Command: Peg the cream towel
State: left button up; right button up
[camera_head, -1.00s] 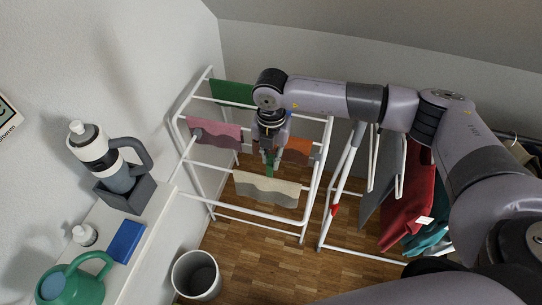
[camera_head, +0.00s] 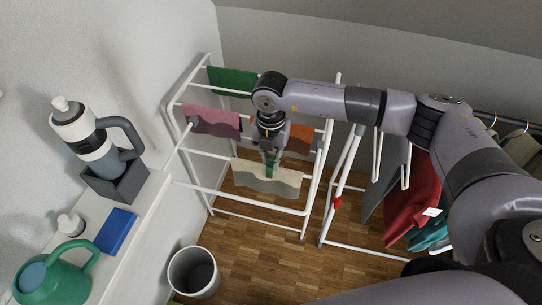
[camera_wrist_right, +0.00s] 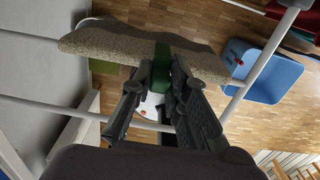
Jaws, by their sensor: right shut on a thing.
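The cream towel (camera_head: 252,180) hangs over a bar of the white drying rack. In the right wrist view the towel (camera_wrist_right: 105,43) stretches across the upper part. My right gripper (camera_head: 269,158) is above the towel, pointing down and shut on a green peg (camera_head: 271,171). The peg overlaps the towel's top edge near its middle. In the wrist view the peg (camera_wrist_right: 162,68) meets the towel between my fingers. I cannot tell whether its jaws straddle the fabric and bar. My left gripper is not in view.
Pink (camera_head: 212,121), green (camera_head: 232,81) and orange (camera_head: 300,138) cloths hang on other bars of the rack (camera_head: 207,186). A second white frame with red and teal garments stands at right. A white bin (camera_head: 193,272) and a shelf are at left.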

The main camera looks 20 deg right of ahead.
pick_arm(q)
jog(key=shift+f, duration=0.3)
pick_arm(e)
jog(key=shift+f, duration=0.25)
jog(key=o, duration=0.8)
jog(key=shift+o, duration=0.3)
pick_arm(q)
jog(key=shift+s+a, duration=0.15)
pick_arm(e)
jog(key=shift+r, duration=0.1)
notch_tip(320, 180, up, 12)
